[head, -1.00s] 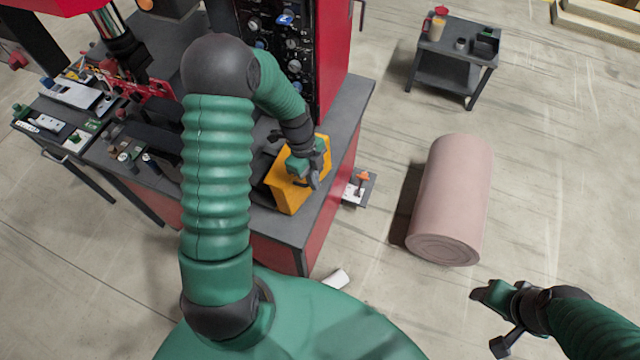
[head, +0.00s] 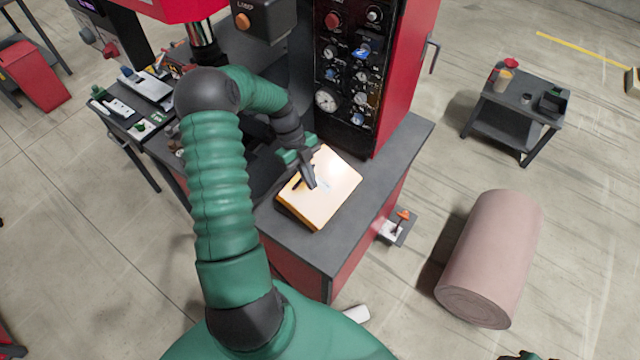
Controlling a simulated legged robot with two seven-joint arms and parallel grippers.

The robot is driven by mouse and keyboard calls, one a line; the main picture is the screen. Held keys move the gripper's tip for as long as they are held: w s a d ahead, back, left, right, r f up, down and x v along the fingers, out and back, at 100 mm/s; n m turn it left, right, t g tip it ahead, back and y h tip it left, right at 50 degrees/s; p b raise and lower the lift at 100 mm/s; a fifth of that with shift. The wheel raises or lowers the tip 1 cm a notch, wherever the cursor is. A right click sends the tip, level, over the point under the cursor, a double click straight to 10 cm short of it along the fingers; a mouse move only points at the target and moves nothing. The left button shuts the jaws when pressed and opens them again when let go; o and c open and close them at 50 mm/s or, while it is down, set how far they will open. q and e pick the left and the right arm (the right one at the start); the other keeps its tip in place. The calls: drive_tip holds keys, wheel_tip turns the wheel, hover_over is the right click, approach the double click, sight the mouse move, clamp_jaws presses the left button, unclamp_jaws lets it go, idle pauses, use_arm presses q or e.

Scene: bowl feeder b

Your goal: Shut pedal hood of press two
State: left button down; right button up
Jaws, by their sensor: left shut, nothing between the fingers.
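The yellow pedal hood (head: 335,205) sits on the dark grey table (head: 395,165) of the red press (head: 405,60). Its broad upper face is pale and brightly lit, with yellow along the near left edge. My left gripper (head: 309,182) is shut and empty, with its fingertips over the left part of that face. I cannot tell whether they touch it. The gripper and wrist hide the hood's far left corner, and the pedal is not visible. Of my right gripper (head: 527,355) only a sliver shows at the bottom edge; its fingers are out of sight.
A control panel (head: 350,75) with knobs and gauges rises behind the hood. A small platform with an orange-red part (head: 400,222) juts out at the table's right side. A pink roll (head: 490,260) lies on the floor at right, near a small grey cart (head: 515,115).

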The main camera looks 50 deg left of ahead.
use_arm(q)
drive_tip(key=shift+s+a+f, duration=0.1)
drive_tip(key=shift+a+f, duration=0.1)
drive_tip(key=shift+a, duration=0.45)
drive_tip(key=shift+d+r, duration=0.1)
drive_tip(key=shift+d, duration=0.05)
drive_tip(key=shift+a+r, duration=0.15)
drive_tip(key=shift+a, duration=0.15)
drive_tip(key=b+v, duration=0.3)
drive_tip(key=v, duration=1.3)
drive_tip(key=shift+r, duration=0.15)
